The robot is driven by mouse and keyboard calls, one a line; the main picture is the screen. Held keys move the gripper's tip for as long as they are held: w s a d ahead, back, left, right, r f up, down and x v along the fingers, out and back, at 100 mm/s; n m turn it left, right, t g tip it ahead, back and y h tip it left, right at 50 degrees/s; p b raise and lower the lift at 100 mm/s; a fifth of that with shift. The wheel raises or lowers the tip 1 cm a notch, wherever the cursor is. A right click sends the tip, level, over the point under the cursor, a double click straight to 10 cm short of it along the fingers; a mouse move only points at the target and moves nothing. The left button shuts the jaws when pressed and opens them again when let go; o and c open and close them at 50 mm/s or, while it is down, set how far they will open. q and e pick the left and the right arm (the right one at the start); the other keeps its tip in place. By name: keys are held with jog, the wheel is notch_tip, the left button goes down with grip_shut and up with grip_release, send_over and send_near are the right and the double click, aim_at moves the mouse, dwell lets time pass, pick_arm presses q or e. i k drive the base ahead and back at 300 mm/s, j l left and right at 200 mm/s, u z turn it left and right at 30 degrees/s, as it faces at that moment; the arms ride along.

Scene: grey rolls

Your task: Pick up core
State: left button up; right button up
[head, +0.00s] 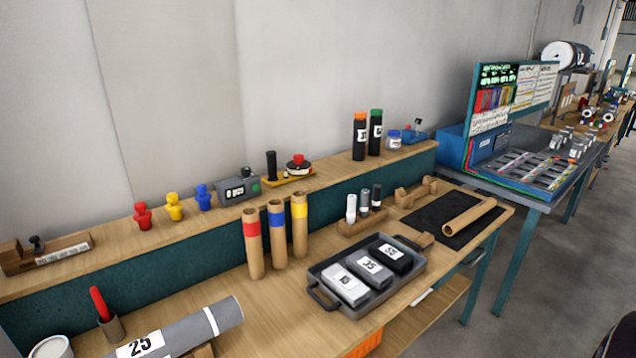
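A bare brown cardboard core (469,217) lies on a black mat (418,216) at the right end of the workbench, slanting up to the right. Three more cardboard tubes stand upright on the bench near the middle: one with a red band (254,255), one with a blue band (278,245) and one with a yellow band (300,235). Neither of my grippers shows in the head view. Nothing is seen touching the lying core.
A grey tray (320,297) with three labelled blocks sits at the bench's front edge. A wooden holder (362,222) with small bottles stands behind it. A grey roll marked 25 (180,329) lies at the front left. A raised shelf (330,176) runs along the back.

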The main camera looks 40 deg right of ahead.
aim_at(449, 229)
jog(key=k+l, duration=0.25)
jog(key=z, duration=0.4)
jog(key=l+z, duration=0.1)
jog(key=z, duration=0.7)
jog(key=l+z, duration=0.1)
jog(key=z, duration=0.7)
